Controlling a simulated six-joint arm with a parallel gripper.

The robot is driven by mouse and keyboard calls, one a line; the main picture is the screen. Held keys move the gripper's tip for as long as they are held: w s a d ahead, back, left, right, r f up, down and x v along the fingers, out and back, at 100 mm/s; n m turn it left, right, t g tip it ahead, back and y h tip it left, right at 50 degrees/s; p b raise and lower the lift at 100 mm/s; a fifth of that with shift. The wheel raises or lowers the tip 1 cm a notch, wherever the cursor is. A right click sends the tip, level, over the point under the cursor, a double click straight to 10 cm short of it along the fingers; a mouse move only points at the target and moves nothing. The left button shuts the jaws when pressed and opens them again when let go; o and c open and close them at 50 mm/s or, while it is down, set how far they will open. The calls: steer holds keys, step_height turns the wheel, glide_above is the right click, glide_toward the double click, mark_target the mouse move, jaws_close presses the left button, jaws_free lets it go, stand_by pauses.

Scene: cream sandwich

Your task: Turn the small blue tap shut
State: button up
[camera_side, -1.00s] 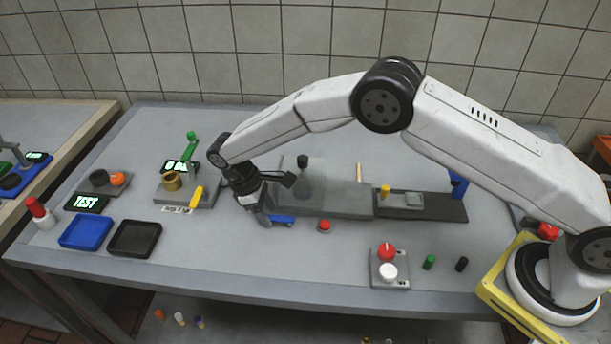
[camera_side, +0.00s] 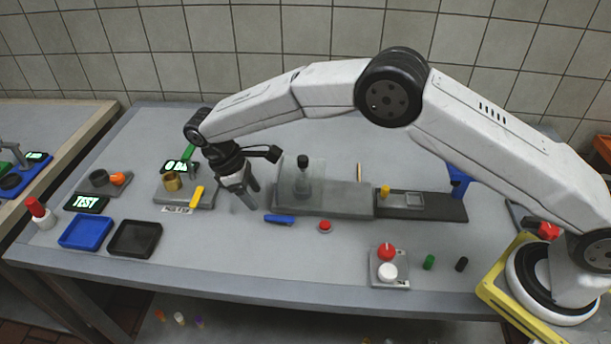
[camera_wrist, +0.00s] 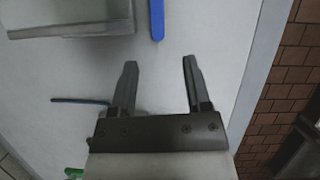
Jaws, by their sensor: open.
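The small blue tap shows as a blue handle (camera_side: 279,219) at the front left corner of a grey block. It lies roughly along the block's front edge in the side view. In the wrist view the blue handle (camera_wrist: 157,18) is at the top, beside the block's end and beyond my fingertips. My gripper (camera_side: 254,196) is open and empty. It hangs a little above and left of the handle, apart from it. In the wrist view my gripper (camera_wrist: 159,64) shows its two fingers wide apart with bare table between them.
The grey block (camera_side: 340,197) carries a clear flask with a black stopper (camera_side: 303,166). A red button (camera_side: 325,226) sits right of the handle. A scale stand with a yellow lever (camera_side: 197,196) is to the left. Blue (camera_side: 86,245) and black trays (camera_side: 135,251) lie front left.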

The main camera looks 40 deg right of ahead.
steer(key=shift+r, duration=0.5)
steer(key=shift+d+y, duration=0.1)
steer(key=shift+y, duration=0.3)
